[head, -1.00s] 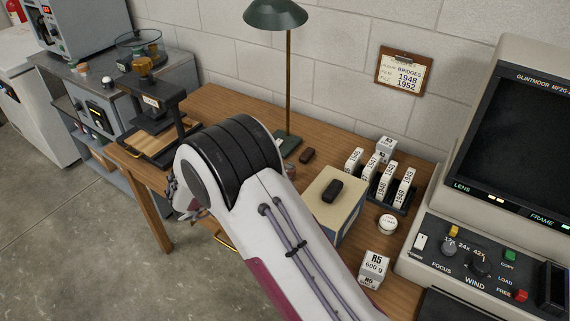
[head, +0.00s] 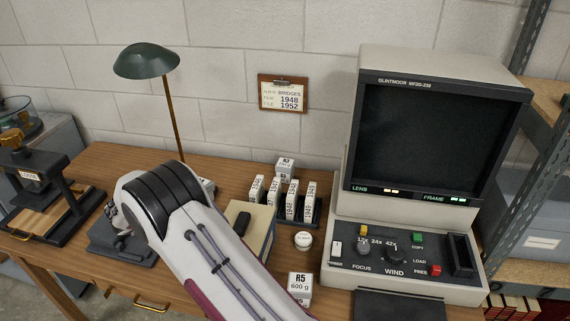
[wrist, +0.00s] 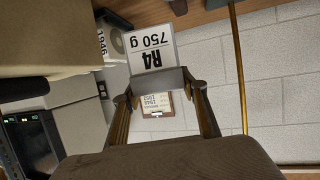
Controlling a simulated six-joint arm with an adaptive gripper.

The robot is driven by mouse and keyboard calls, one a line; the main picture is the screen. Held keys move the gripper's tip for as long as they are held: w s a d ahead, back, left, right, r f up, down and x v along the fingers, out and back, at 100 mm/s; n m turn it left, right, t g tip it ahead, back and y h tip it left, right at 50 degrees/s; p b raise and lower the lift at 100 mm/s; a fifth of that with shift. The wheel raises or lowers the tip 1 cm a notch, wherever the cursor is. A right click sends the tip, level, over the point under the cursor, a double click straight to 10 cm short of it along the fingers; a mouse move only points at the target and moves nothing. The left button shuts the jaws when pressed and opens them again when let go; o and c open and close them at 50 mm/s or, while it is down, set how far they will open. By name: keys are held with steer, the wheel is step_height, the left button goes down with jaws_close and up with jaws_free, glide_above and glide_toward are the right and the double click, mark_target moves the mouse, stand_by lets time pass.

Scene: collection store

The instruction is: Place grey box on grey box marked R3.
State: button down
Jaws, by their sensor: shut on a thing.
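In the wrist view my gripper (wrist: 165,106) is shut on a grey box with a white label reading R4 750 g (wrist: 152,55). The label appears upside down in that view. The held box is close beside a large beige box and apart from the wall. In the head view my arm hides the gripper and I cannot make out the held box. The grey box marked R3 (head: 285,166) stands behind a row of narrow white boxes (head: 291,198), against the wall side of the desk. It is not identifiable in the wrist view.
A round white tin (head: 303,240) and an R5 600 g box (head: 300,287) stand nearer. A film reader (head: 430,130) is right, a lamp (head: 147,61) and a press (head: 35,190) left.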

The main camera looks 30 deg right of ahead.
steer(key=w+d+r+m+g, duration=0.1)
steer(key=w+d+r, duration=0.15)
steer(key=d, duration=0.55)
steer(key=w+d+r, duration=0.1)
steer(key=w+d, duration=0.3)
steer(key=d, duration=0.5)
step_height(320, 180, up, 4)
steer(key=m+g+h, duration=0.1)
glide_above(285, 163)
steer(key=shift+w+d, duration=0.1)
steer(key=shift+f, duration=0.1)
step_height(285, 163, down, 6)
steer(key=shift+f, duration=0.2)
steer(key=shift+f, duration=1.8)
steer(key=shift+f, duration=0.1)
